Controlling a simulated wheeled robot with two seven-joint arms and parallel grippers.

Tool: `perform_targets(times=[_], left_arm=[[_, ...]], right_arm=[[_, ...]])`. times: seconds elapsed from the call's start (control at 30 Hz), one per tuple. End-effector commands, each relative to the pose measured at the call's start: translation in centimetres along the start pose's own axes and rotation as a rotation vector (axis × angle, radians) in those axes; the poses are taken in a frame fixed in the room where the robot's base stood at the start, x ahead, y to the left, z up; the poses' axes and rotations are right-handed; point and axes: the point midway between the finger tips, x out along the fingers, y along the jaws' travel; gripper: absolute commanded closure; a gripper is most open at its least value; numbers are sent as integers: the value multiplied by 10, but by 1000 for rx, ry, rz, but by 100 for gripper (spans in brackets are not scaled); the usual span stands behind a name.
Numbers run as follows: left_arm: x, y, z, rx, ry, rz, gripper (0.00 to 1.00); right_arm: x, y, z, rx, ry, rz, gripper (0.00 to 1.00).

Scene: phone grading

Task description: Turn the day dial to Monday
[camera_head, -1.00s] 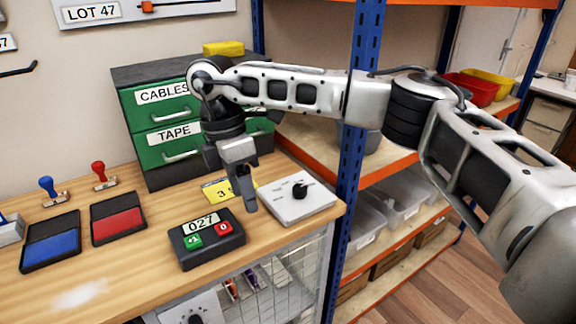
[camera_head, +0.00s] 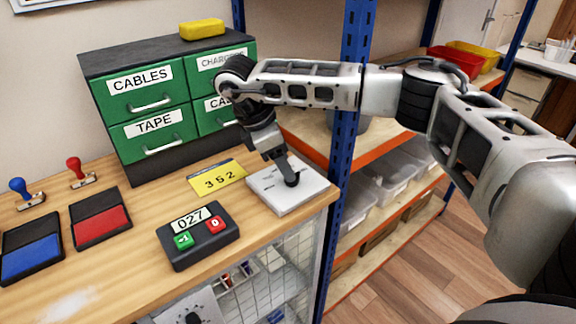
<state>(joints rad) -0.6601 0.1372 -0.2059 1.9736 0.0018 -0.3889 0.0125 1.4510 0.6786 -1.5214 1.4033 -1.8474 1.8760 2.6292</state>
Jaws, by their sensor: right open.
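The day dial is a white square plate (camera_head: 312,192) with a black knob (camera_head: 292,180), lying at the right end of the wooden bench. My right gripper (camera_head: 289,177) reaches down over the plate from the back left, with its fingertips at the knob. It is open, and the fingers look to be around or just beside the knob; I cannot tell whether they touch it. The gripper partly covers the plate, and the day lettering is too small to read. My left gripper is not in view.
A black counter box (camera_head: 197,236) reading 027 and a yellow card (camera_head: 217,178) reading 352 lie left of the dial. A green drawer cabinet (camera_head: 150,150) stands behind. A blue shelf post (camera_head: 347,150) rises close right of the dial, near the bench edge.

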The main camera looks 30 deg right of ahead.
Motion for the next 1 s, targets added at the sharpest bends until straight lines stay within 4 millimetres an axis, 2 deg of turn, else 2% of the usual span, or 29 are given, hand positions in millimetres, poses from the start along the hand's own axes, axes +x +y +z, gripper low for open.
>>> perform_targets(times=[0.2,0.57,0.73,1.0], left_arm=[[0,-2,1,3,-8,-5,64],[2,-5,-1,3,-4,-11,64],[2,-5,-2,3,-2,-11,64],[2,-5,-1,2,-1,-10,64]], right_arm=[[25,0,0,0,0,-1,48],[31,0,0,0,0,-1,48],[30,0,0,0,0,-1,93],[31,0,0,-13,0,4,93]])
